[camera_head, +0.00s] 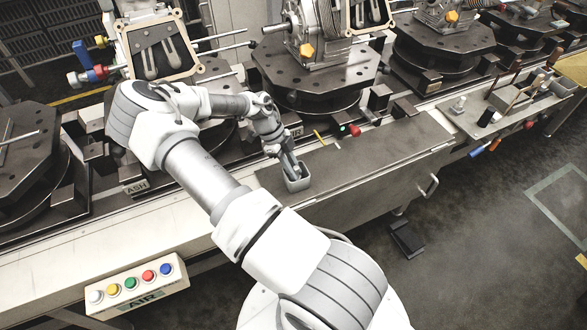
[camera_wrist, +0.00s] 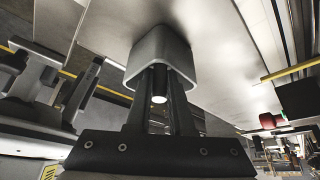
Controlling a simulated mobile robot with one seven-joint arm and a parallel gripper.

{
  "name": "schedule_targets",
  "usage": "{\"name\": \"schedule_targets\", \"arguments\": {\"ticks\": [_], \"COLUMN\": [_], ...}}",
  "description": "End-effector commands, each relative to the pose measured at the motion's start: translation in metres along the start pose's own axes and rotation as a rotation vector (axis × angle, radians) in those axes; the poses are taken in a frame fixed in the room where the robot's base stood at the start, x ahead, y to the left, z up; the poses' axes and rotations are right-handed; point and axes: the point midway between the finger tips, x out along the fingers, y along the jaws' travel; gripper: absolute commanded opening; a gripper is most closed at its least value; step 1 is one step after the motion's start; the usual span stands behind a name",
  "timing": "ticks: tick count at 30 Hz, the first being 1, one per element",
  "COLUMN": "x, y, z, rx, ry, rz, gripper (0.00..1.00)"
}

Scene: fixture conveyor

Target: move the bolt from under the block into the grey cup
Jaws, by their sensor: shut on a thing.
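The grey cup (camera_head: 298,184) stands on the dark flat work surface in the head view. In the wrist view the cup (camera_wrist: 146,50) is at the top middle, with its mouth toward my gripper. My gripper (camera_head: 294,170) points down at the cup, and its fingertips appear to be at or inside the mouth. In the wrist view its two fingers (camera_wrist: 160,80) are shut on a dark cylinder with a bright end, the bolt (camera_wrist: 159,87). The bolt's far end is hidden by the cup and fingers. I cannot pick out the block with certainty.
The dark work surface (camera_head: 390,150) has free room right of the cup. Machine fixtures (camera_head: 315,75) line the conveyor behind it. A red-and-green part (camera_head: 350,130) lies near its back edge. A tray (camera_head: 480,118) with small parts is at right; a button box (camera_head: 135,280) is front left.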

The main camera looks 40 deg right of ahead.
Motion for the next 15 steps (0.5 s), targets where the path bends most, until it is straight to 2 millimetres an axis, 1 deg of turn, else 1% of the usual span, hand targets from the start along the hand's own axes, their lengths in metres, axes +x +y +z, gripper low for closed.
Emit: {"name": "schedule_targets", "arguments": {"ticks": [7,8,9,13,15], "x": [0.0040,0.0035,0.0032,0.0032,0.0032], "y": [-0.0001,-0.0001,-0.0001,-0.0001,-0.0001], "z": [0.0021,0.0019,0.0017,0.0017,0.0017], "rx": [0.000,0.000,0.000,0.000,0.000], "ry": [0.000,0.000,0.000,0.000,0.000], "rz": [0.000,0.000,0.000,0.000,0.000], "gripper": [0.00,0.24,0.31,0.54,0.55]}}
